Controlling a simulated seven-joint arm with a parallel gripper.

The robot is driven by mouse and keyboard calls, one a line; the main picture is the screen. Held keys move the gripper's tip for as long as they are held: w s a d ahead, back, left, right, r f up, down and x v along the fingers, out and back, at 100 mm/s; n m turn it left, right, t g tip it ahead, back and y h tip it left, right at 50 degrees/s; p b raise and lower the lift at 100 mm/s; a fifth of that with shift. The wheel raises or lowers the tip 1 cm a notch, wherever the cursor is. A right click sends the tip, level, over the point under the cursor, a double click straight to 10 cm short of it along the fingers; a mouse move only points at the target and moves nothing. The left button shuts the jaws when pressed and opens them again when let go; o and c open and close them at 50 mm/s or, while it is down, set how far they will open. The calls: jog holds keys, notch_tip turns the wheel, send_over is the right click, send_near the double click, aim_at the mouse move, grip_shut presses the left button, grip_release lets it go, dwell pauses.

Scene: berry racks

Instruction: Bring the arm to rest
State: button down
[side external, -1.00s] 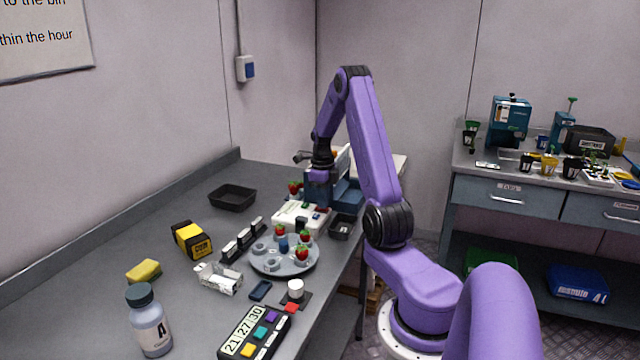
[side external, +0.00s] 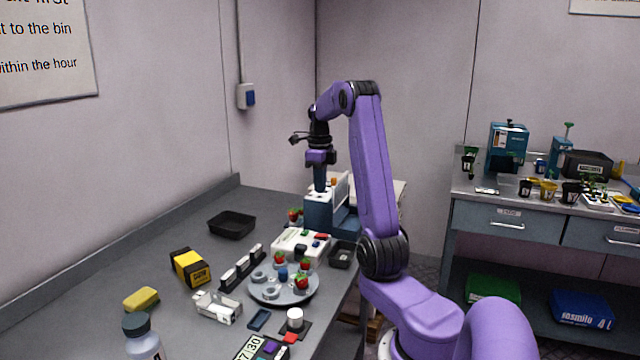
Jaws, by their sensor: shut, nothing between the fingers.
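My gripper (side external: 320,186) hangs at the end of my purple arm, pointing down above the blue-grey device (side external: 320,212) at the far end of the bench. Its fingers look shut and empty. A round grey plate (side external: 268,292) on the bench carries red strawberries (side external: 301,282), a small blue piece (side external: 283,273) and grey rings. Another strawberry (side external: 293,214) sits beside the device. Whether the fingertips touch the device cannot be told from this view.
A white box (side external: 290,243), black trays (side external: 232,225), a yellow-black device (side external: 189,267), a yellow sponge (side external: 141,299), a bottle (side external: 142,340) and a white cup (side external: 295,318) stand on the bench. The left side of the bench (side external: 95,290) is mostly clear.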

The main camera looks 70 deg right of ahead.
dwell(0.4)
jog(key=w+a+n, duration=0.3)
jog(key=a+n, duration=0.6)
jog(key=a, duration=0.3)
jog(key=w+a+n, duration=0.3)
jog(key=a+n, duration=0.6)
jog(key=a, duration=0.4)
jog(key=s+a+f+n, duration=0.1)
jog(key=s+a+n, duration=1)
jog(key=a+n, duration=0.5)
jog(key=s+a+f+n, duration=0.1)
jog(key=s+n, duration=0.6)
jog(key=s+a+f+n, duration=0.2)
jog(key=s+n, duration=0.5)
jog(key=shift+s+n+y, duration=0.15)
jog(key=shift+n+y, duration=0.15)
